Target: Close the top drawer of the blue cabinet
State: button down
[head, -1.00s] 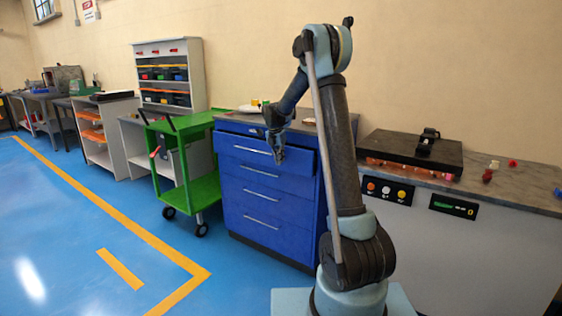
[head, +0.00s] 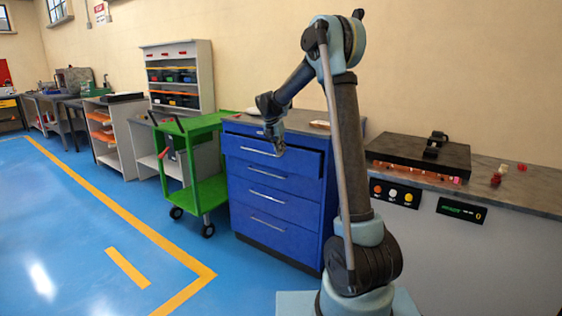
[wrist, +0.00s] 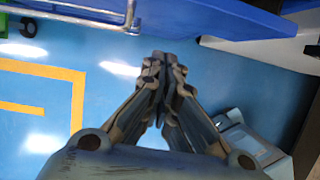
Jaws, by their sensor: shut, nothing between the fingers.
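The blue cabinet (head: 275,205) stands left of my arm in the head view. Its top drawer (head: 245,146) is partly pulled out, with a dark gap showing behind its front at the right. A silver bar handle (head: 258,152) runs along the drawer front. My gripper (head: 279,150) is shut and empty, pointing down in front of the top drawer by the handle's right part. In the wrist view the shut fingertips (wrist: 164,58) are over blue floor, with a blue edge (wrist: 245,15) and a silver bar (wrist: 85,12) beyond them. I cannot tell whether the fingers touch the drawer.
A green cart (head: 205,190) stands close to the cabinet's left side. A grey workbench (head: 470,240) with a black plate device (head: 415,158) is at the right. Blue floor with yellow lines is open in front and to the left.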

notch_tip(320, 180, down, 6)
jog(key=w+r+t+h, duration=0.1)
jog(key=t+h, duration=0.7)
jog(key=t, duration=0.4)
send_near(284, 163)
jog(key=x, duration=0.7)
jog(key=shift+s+d+r, duration=0.2)
jog(key=shift+a, duration=0.1)
